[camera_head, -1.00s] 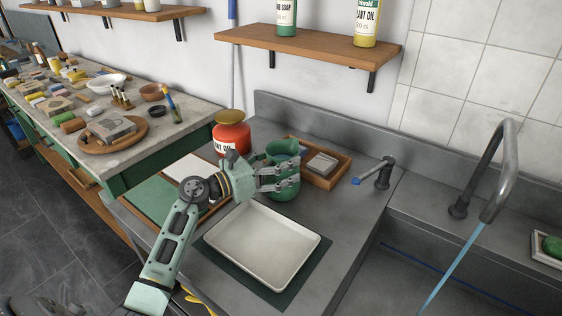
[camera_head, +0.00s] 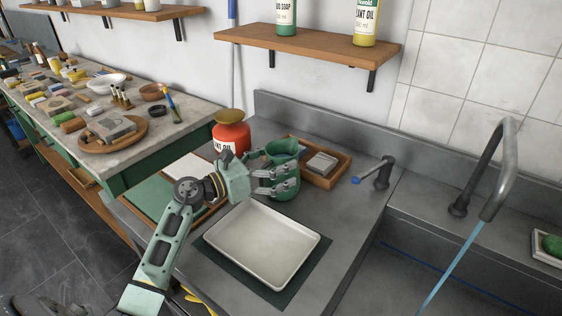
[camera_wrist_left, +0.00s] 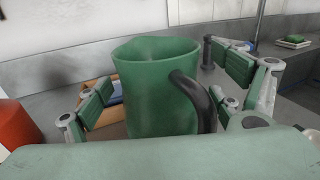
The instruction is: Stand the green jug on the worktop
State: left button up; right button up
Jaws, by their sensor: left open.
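The green jug (camera_head: 284,151) stands upright on the grey worktop (camera_head: 345,215), behind the white tray and in front of the wooden box. In the left wrist view the jug (camera_wrist_left: 155,88) is close, with its dark handle (camera_wrist_left: 198,100) on the right side toward the camera. My left gripper (camera_head: 278,181) is at the jug, its fingers open. In the left wrist view one finger is on each side of the jug, with gaps between pads and jug. The jug's base is hidden there by the gripper body. My right gripper is not in view.
A white tray (camera_head: 262,243) lies on a dark green mat (camera_head: 318,262) in front. A red tin (camera_head: 231,133) stands left of the jug. A wooden box (camera_head: 337,171) sits behind right. The tap (camera_head: 492,170) and sink are at right. Worktop between tray and sink is clear.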

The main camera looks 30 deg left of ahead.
pick_arm(q)
jog(key=b+v, duration=0.2)
jog(key=v, duration=0.8)
jog(key=shift+s+a+r, duration=0.1)
jog(key=shift+s+a, duration=0.1)
jog(key=shift+s, duration=0.2)
jog(key=shift+c, duration=0.2)
dwell(0.5)
